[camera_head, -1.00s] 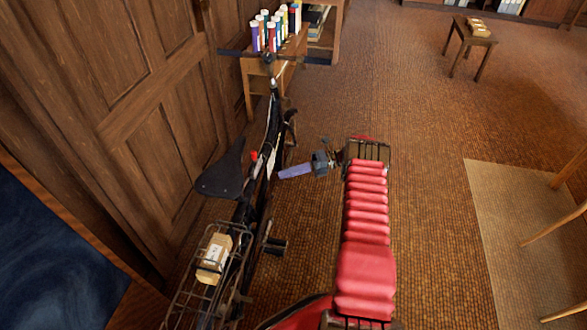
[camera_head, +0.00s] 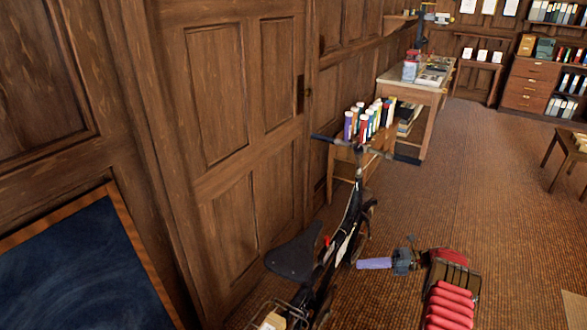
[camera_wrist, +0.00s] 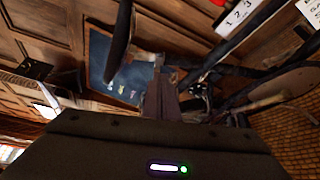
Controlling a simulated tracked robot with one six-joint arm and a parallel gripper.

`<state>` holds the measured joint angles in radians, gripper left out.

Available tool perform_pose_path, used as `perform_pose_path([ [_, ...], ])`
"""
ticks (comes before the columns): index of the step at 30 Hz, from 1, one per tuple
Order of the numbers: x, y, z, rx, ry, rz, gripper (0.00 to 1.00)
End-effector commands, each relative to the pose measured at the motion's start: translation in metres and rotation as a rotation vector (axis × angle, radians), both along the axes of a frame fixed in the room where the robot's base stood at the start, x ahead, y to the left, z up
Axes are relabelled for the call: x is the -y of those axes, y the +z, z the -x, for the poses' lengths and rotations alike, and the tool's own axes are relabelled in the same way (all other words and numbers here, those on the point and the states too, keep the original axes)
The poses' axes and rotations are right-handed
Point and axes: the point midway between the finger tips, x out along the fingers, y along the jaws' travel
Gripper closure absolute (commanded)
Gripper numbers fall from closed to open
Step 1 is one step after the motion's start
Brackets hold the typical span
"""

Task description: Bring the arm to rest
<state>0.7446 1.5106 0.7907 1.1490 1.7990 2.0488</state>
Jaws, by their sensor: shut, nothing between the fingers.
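My arm, with its red ribbed sleeve (camera_head: 448,308), reaches up from the bottom right of the head view. My gripper (camera_head: 361,263) sticks out to the left from a dark wrist, its lavender fingers together and empty. It is just right of a black bicycle (camera_head: 340,245) in that picture; I cannot tell the exact gap. In the wrist view my gripper (camera_wrist: 160,72) shows as two fingers side by side, shut, with nothing held. Dark bars cross close around the fingers there. The lower arm is out of frame.
The bicycle leans near a panelled wooden door (camera_head: 235,130). A dark blue board (camera_head: 75,265) is at lower left. A small table with coloured tubes (camera_head: 368,120) and a desk (camera_head: 410,80) stand behind. The carpet (camera_head: 480,170) in the middle is clear.

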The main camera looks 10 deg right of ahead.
Motion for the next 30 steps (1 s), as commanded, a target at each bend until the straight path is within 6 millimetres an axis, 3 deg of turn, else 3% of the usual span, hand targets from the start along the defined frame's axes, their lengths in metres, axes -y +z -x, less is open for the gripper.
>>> perform_pose_path([
  [8,0.002,-0.007,-0.004,0.137,0.011,0.071,1.00],
  [11,0.001,-0.024,0.000,0.222,0.033,0.145,1.00],
  [15,-0.009,-0.064,0.021,0.312,0.094,0.242,1.00],
  [18,-0.013,-0.075,0.036,0.387,0.156,0.320,1.00],
  [23,-0.021,-0.071,0.054,0.524,0.298,0.447,1.00],
  [30,-0.033,-0.044,0.071,0.704,0.506,0.580,1.00],
])
